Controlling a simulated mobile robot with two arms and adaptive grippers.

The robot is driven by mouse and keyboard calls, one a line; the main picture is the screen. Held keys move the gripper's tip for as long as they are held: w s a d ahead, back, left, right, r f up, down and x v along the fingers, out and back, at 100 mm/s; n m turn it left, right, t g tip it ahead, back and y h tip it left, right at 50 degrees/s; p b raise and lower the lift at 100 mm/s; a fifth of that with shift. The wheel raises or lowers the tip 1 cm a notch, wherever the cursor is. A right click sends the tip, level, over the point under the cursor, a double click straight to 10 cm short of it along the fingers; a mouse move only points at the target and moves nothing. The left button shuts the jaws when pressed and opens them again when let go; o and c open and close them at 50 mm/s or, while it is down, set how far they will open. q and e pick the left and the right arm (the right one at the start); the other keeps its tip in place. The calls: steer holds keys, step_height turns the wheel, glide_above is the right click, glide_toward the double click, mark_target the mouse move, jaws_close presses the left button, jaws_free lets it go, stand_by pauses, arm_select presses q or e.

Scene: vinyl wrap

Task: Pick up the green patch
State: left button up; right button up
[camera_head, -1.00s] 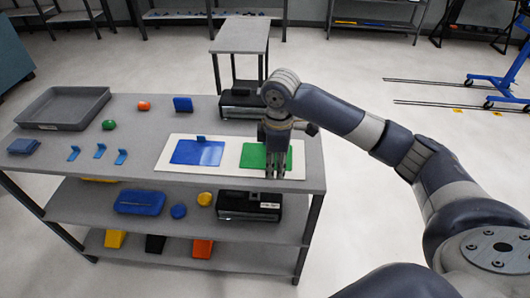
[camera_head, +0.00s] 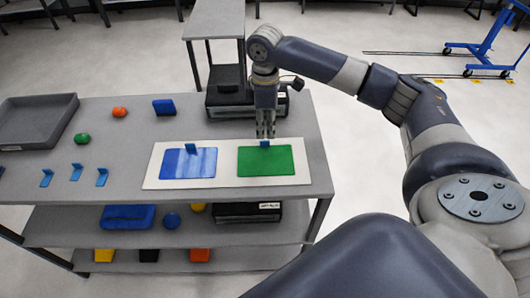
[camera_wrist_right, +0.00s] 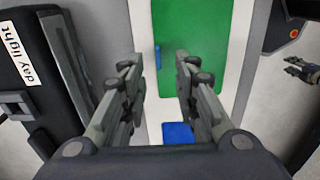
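The green patch (camera_head: 266,160) lies flat on the right half of a white board (camera_head: 228,169) on the table; it also shows in the right wrist view (camera_wrist_right: 198,50). A small blue tab (camera_head: 264,144) stands at its far edge. My right gripper (camera_head: 265,135) points down just above this tab. In the right wrist view its fingers (camera_wrist_right: 159,66) are apart, with the tab (camera_wrist_right: 157,57) between them in the picture; contact cannot be told. In that view, a dark gripper-like shape at the right edge may be my left gripper (camera_wrist_right: 300,68).
A blue patch (camera_head: 188,164) with its own tab lies left of the green one. Three blue tabs (camera_head: 75,172), a green piece (camera_head: 82,139), an orange piece (camera_head: 119,112), a blue block (camera_head: 163,107) and a grey tray (camera_head: 73,112) share the table. A black case (camera_head: 228,105) stands behind.

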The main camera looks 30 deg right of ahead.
mark_target(266, 158)
steer(key=shift+f, duration=0.4)
steer(key=shift+w+f, duration=0.15)
steer(key=shift+f, duration=0.2)
step_height(266, 158, down, 4)
steer(key=shift+f+p, duration=0.2)
steer(key=shift+p, duration=0.55)
steer(key=shift+f, duration=0.15)
arm_select(q)
steer(key=shift+w+r, duration=0.2)
steer(key=shift+r, duration=0.55)
arm_select(e)
jaws_close()
